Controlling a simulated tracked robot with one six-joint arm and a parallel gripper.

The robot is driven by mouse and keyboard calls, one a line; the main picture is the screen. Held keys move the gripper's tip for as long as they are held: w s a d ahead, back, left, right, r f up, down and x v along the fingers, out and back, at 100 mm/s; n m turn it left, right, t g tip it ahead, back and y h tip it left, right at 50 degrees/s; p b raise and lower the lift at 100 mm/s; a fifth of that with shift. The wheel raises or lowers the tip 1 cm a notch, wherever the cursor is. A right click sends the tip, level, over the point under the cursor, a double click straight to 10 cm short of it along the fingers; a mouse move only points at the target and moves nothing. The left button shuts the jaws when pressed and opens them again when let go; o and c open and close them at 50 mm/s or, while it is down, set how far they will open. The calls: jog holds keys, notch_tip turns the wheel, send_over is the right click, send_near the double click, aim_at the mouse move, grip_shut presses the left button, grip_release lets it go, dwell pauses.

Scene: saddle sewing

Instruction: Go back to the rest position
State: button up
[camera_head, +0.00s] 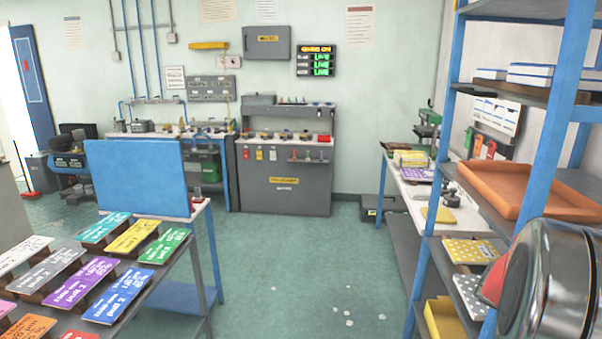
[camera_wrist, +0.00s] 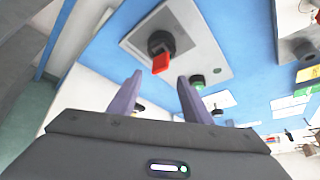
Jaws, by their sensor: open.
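My gripper (camera_wrist: 159,76) shows in the wrist view with its two purple-grey fingers apart and nothing between them. Beyond the fingertips is a grey plate (camera_wrist: 205,52) on a blue panel (camera_wrist: 250,100), with a black rotary switch that has a red handle (camera_wrist: 161,63). I cannot tell how far the fingertips are from the switch.
In the head view, a blue-framed shelf rack (camera_head: 565,120) with an orange tray (camera_head: 520,188) stands close on the right. A table with coloured cards (camera_head: 135,235) is at the lower left. The green floor (camera_head: 300,260) between is mostly open, with small pale scraps. A grey cabinet (camera_head: 285,190) stands behind.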

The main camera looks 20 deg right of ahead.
jog(key=a+f+m+t+y, duration=0.2)
jog(key=a+f+m+y, duration=0.1)
jog(key=a+f+m, duration=0.55)
jog(key=w+a+m+t+y, duration=0.2)
jog(key=w+a+m+t, duration=0.3)
jog(key=w+a+m, duration=0.55)
jog(key=w+a+r+t+y, duration=0.1)
jog(key=a+r+t, duration=0.2)
jog(key=a, duration=0.7)
jog(key=w+a+r+t+y, duration=0.2)
jog(key=a+r, duration=0.1)
jog(key=a, duration=0.7)
jog(key=w+a+r+n+t+y, duration=0.1)
jog(key=w+a+r+t, duration=0.1)
jog(key=a, duration=0.9)
jog(key=shift+r+t+y, duration=0.4)
jog(key=shift+t, duration=0.4)
